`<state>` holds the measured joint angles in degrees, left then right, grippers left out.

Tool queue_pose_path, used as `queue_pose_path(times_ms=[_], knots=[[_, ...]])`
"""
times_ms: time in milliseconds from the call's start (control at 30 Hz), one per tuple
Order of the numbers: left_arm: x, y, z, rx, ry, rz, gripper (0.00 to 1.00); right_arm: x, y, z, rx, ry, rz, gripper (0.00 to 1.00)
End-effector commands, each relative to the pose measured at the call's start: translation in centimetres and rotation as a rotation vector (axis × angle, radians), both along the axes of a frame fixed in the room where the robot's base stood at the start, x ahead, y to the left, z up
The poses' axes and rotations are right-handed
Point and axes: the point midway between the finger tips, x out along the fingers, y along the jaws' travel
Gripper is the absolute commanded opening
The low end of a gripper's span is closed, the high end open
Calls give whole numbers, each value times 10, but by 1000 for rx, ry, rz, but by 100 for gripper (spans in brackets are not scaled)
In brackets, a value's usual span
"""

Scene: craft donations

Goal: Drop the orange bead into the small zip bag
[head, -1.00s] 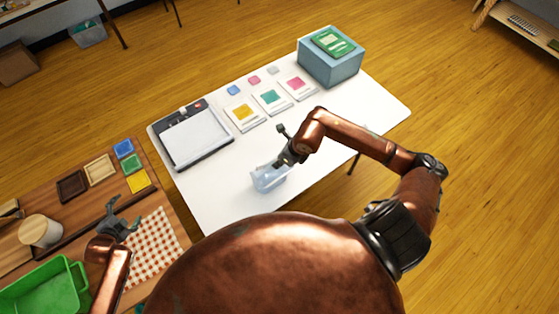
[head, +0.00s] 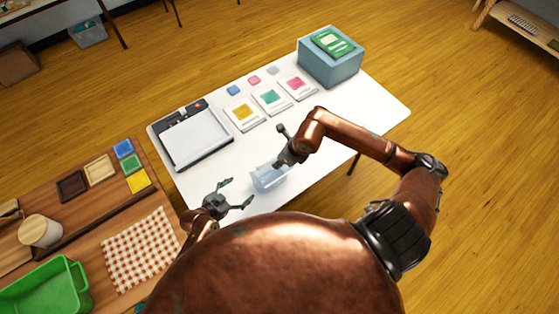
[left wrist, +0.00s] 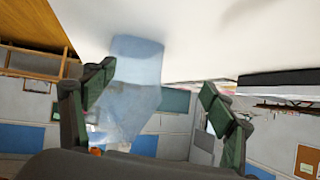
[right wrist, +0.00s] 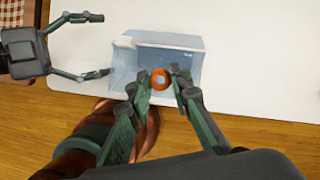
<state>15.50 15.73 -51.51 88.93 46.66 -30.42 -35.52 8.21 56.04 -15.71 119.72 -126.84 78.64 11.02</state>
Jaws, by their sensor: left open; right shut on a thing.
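The small zip bag (head: 268,179) is clear and pale blue and sits on the white table (head: 300,150); its opening shows in the right wrist view (right wrist: 180,62). My right gripper (right wrist: 157,84) is shut on the orange bead (right wrist: 160,79), at the bag's mouth as seen from that wrist. Whether the bead is above or inside the mouth I cannot tell. My left gripper (head: 241,193) is open and empty, left of the bag. In the left wrist view the bag (left wrist: 137,75) shows ahead, between the spread fingers but apart from them.
A tray scale (head: 192,137), several coloured cards (head: 271,99) and a blue box (head: 331,62) stand further back on the white table. The wooden table (head: 80,235) at left holds a green bin (head: 45,290) and a checked cloth (head: 140,248).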

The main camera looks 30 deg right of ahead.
Motion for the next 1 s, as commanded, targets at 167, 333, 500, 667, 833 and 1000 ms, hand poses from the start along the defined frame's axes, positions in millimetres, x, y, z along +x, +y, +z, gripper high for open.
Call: queue_pose_path(times_ms=[167,333,500,667,833,1000], knots=[[-19,-39,10,-57,46,-30,78,0,0,0,0,0,0,11],[-25,-54,12,-76,62,-40,78,0,0,0,0,0,0,11],[-22,-66,6,-77,62,-40,78,0,0,0,0,0,0,11],[-16,-84,-4,-76,62,-39,78,0,0,0,0,0,0,11],[-10,-104,-16,-75,63,-39,78,0,0,0,0,0,0,11],[-4,-121,-26,-73,61,-39,78,0,0,0,0,0,0,11]])
